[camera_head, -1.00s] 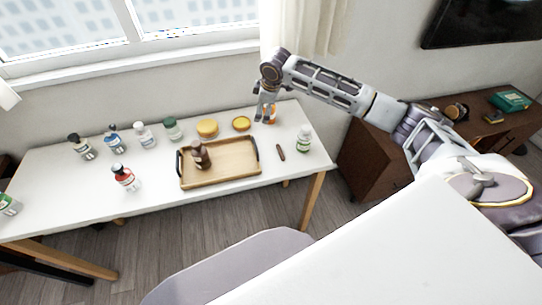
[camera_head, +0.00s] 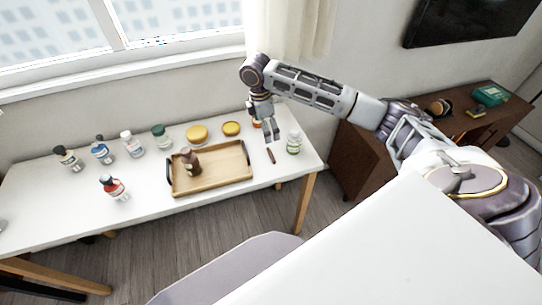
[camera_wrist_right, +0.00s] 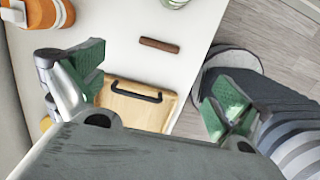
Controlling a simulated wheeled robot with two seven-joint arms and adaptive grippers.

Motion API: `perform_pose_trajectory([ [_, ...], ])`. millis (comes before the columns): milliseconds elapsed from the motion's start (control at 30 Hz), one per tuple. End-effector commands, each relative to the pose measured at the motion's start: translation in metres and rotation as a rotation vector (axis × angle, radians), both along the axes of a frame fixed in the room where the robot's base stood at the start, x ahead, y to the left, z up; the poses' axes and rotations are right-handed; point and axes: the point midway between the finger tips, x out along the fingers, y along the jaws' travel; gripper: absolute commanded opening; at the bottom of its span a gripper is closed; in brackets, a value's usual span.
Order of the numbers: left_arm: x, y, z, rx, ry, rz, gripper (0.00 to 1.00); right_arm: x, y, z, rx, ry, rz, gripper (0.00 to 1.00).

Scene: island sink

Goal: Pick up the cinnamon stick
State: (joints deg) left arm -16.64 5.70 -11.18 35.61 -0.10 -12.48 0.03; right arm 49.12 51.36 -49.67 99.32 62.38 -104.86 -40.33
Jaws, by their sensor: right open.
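The cinnamon stick (camera_head: 271,156) is a short thin brown stick lying on the white table, right of the wooden tray. It also shows in the right wrist view (camera_wrist_right: 159,45), near the top middle, lying flat between the lines of the two fingers. My right gripper (camera_head: 269,138) is open and empty, pointing down above the table just behind the stick. Its green-padded fingers (camera_wrist_right: 158,92) are spread wide in the right wrist view and do not touch the stick. My left gripper is not in view.
The wooden tray (camera_head: 231,178) holds a brown bottle (camera_head: 191,162). A white bottle with a green label (camera_head: 294,143) stands right of the stick. Orange-lidded jars (camera_head: 197,134) and several bottles line the table's back. A white surface (camera_head: 370,250) fills the front.

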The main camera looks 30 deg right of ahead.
Motion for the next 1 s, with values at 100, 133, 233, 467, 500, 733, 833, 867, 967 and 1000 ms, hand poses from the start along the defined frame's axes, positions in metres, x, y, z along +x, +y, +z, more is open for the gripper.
perform_pose_trajectory([
  [100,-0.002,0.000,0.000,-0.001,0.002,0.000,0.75,0.000,0.000,-0.003,0.000,0.000,-0.001,1.00],
  [133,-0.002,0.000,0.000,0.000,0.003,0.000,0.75,0.000,0.000,-0.004,0.000,0.001,-0.001,1.00],
  [233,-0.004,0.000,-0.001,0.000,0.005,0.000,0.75,0.000,-0.001,-0.011,0.000,0.001,-0.001,1.00],
  [467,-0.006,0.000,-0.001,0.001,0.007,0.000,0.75,-0.001,-0.005,-0.039,-0.001,0.001,-0.002,1.00],
  [500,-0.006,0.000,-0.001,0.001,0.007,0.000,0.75,-0.001,-0.005,-0.045,0.000,0.001,-0.003,1.00],
  [733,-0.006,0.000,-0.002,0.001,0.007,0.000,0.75,-0.002,-0.009,-0.073,0.000,0.000,-0.002,1.00],
  [833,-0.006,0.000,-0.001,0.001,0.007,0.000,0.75,-0.002,-0.009,-0.081,0.000,0.000,-0.002,1.00],
  [867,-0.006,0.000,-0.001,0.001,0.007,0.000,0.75,-0.002,-0.010,-0.083,0.000,0.000,-0.002,1.00],
  [967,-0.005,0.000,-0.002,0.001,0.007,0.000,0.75,-0.002,-0.010,-0.085,0.001,-0.001,-0.001,1.00],
  [1000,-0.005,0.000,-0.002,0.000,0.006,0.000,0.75,-0.002,-0.010,-0.086,0.001,-0.001,-0.001,1.00],
])
